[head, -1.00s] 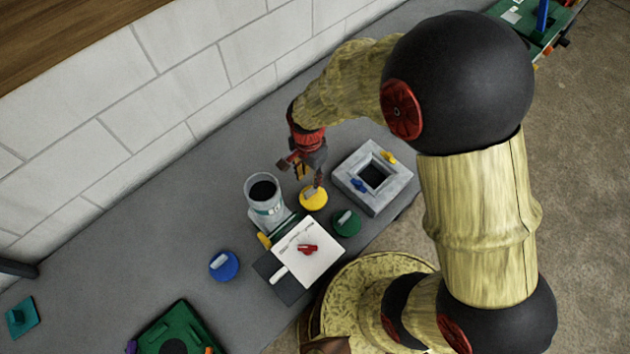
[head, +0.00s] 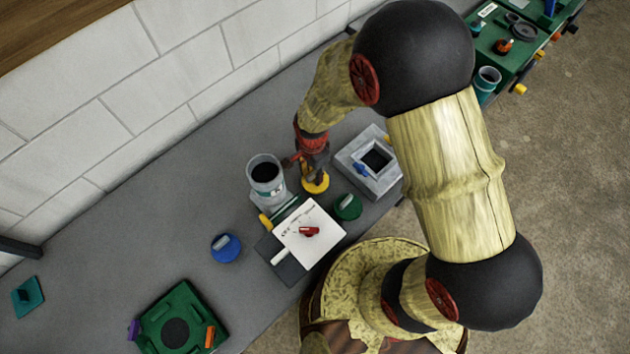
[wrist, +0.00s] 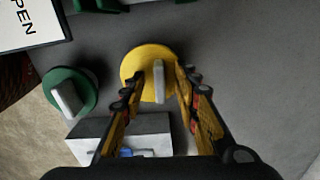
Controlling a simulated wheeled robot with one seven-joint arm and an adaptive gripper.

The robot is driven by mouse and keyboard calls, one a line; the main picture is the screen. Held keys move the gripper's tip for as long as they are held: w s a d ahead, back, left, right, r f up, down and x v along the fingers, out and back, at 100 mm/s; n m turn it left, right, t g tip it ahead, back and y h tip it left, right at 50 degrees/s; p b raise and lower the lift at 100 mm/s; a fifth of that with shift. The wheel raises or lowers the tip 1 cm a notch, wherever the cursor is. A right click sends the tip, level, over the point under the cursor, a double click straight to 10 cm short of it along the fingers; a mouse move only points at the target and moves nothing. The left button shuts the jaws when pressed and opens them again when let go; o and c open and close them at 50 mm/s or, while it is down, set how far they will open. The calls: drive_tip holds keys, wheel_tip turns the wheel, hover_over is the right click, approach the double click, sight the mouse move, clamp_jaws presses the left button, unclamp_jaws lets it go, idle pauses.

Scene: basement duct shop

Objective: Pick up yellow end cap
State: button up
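The yellow end cap (head: 315,184) is a round disc with a pale upright tab, lying on the grey bench. In the wrist view the yellow end cap (wrist: 135,62) is near the top centre. My gripper (head: 314,175) is right over it, pointing down. In the wrist view my gripper (wrist: 160,78) is open, with one finger on each side of the tab. A gap shows between the tab and the fingers. Whether the fingertips touch the disc, I cannot tell.
A green cap (head: 348,207) and a grey square block with an opening (head: 392,180) stand close by. A clear cup (head: 266,176) is left of my gripper. A white card (head: 318,236) and a blue cap (head: 226,248) lie nearer.

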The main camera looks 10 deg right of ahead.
drive_tip(key=shift+c, duration=0.3)
clamp_jaws()
idle(0.3)
